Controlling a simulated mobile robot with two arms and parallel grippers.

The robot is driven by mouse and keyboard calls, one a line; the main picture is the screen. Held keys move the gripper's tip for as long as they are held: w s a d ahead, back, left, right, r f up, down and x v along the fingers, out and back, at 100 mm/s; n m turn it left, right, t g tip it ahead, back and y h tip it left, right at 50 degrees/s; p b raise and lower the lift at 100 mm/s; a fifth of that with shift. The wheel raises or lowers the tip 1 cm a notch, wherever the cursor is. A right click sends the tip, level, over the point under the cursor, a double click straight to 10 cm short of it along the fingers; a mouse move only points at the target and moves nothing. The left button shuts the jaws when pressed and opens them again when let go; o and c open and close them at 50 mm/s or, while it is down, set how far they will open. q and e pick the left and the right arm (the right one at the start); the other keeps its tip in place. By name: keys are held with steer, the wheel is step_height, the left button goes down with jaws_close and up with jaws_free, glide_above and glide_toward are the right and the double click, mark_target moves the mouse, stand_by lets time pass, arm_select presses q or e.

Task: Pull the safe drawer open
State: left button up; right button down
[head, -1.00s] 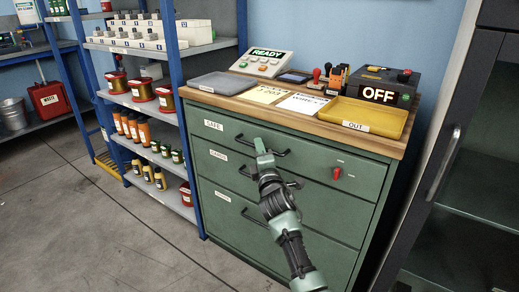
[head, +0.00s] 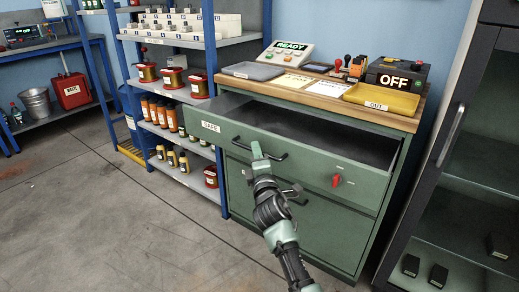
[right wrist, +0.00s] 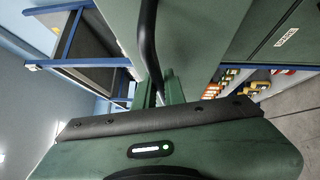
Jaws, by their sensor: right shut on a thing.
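The safe drawer (head: 300,160) is the top drawer of the green cabinet, with a "SAFE" label at its left. It stands well out from the cabinet, and its dark inside shows with nothing seen in the visible part. My right gripper (head: 259,155) is at the left part of the drawer's black bar handle (head: 277,156), shut on it. In the right wrist view the handle (right wrist: 148,45) runs down to the jaws, whose tips are partly hidden by the gripper body. My left gripper is not in view.
A red switch (head: 336,180) sits on the drawer front at right. The cabinet top (head: 330,97) bears a grey tray, a yellow "OUT" tray and an "OFF" box. A blue shelf rack (head: 212,70) stands close at left, a dark glass cabinet (head: 460,160) at right. Floor in front is clear.

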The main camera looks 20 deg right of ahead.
steer(key=shift+f, duration=0.1)
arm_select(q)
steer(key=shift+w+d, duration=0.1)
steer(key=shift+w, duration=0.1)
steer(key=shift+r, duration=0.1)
arm_select(e)
steer(key=c, duration=1.5)
jaws_free()
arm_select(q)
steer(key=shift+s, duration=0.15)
arm_select(e)
steer(key=shift+s, duration=0.15)
